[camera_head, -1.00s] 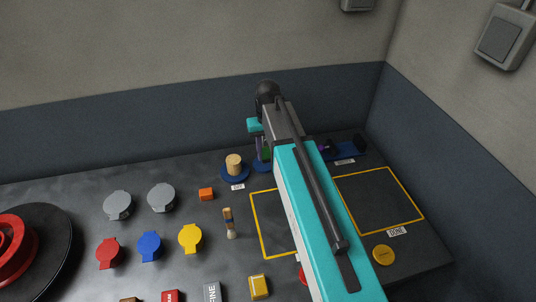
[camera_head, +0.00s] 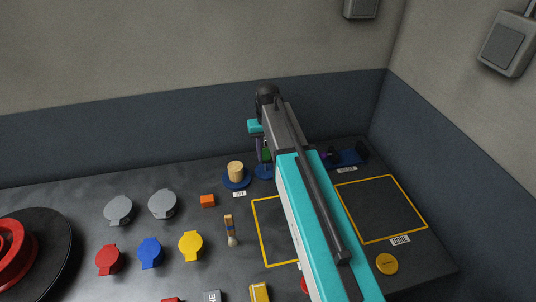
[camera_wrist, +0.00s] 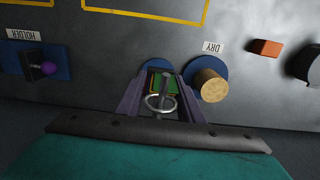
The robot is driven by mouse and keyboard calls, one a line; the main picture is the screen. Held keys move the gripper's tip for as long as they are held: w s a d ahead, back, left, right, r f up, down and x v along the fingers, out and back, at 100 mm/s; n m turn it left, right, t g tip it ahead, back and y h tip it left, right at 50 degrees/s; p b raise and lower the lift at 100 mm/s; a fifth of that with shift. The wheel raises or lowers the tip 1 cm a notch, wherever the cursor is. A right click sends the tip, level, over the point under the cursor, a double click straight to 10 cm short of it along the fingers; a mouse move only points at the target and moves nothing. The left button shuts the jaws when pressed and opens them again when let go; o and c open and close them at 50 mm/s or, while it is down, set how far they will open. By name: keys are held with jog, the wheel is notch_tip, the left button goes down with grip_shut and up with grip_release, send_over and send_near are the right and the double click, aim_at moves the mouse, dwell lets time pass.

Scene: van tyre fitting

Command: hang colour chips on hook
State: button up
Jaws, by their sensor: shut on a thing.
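The colour chips (camera_wrist: 153,82), showing green with an orange edge, are between the fingers of my gripper (camera_wrist: 162,100) in the wrist view. A pale metal ring (camera_wrist: 161,104) and a grey rod show between the fingers above the chips. My gripper is shut on the chips. A round blue base (camera_wrist: 157,64) lies just beyond the fingertips, and its edge also shows in the head view (camera_head: 264,173). Whether the rod is the hook, and whether the ring is around it, I cannot tell. In the head view my arm hides most of the gripper; a bit of green (camera_head: 266,153) shows.
A wooden peg on a blue base (camera_wrist: 212,85), labelled DRY, stands close beside the gripper. A dark holder with a purple knob (camera_wrist: 48,66) is on the other side. An orange block (camera_head: 207,201), brush (camera_head: 230,230) and several coloured caps lie left. The yellow-outlined DONE area (camera_head: 380,210) is empty.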

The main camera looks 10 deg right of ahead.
jog(key=shift+w+f, duration=0.25)
dwell(0.7)
jog(key=o, duration=1.2)
jog(key=shift+o, duration=0.2)
jog(key=shift+r, duration=0.1)
notch_tip(320, 180, up, 11)
jog(key=p, duration=0.7)
jog(key=shift+r, duration=1.3)
jog(key=shift+s, duration=0.1)
